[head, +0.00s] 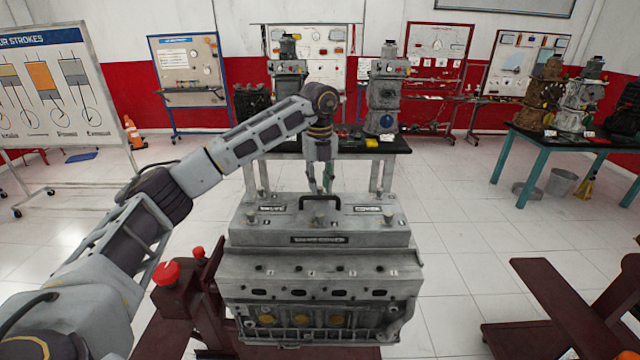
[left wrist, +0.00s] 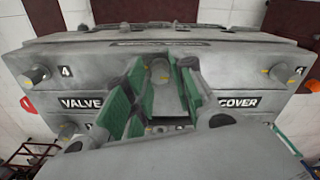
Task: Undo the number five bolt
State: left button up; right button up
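The grey engine (head: 320,280) stands in front of me with its valve cover (head: 290,239) on top. My left gripper (head: 321,188) points down over the far middle part of the cover. In the left wrist view my left gripper (left wrist: 160,88) is open, its green-padded fingers apart. A grey bolt with a yellow mark (left wrist: 160,70) shows between them, in the row between the bolt marked 4 (left wrist: 36,74) and a bolt at the right (left wrist: 280,72), so it seems to be number five. Its own number is hidden. Contact cannot be seen. My right gripper is not in view.
More bolts stand on the cover, one at front left (head: 251,216) and one at front right (head: 388,216). A dark handle (head: 320,198) arches near the gripper. A table (head: 350,143) with other engines is behind. Dark red frames (head: 570,310) stand at the right.

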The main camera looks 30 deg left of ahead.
aim_at(320, 187)
pick_arm(q)
jog(key=shift+o, duration=0.8)
jog(key=shift+f, duration=0.15)
notch_tip(320, 187, up, 12)
dwell(0.7)
dwell(0.7)
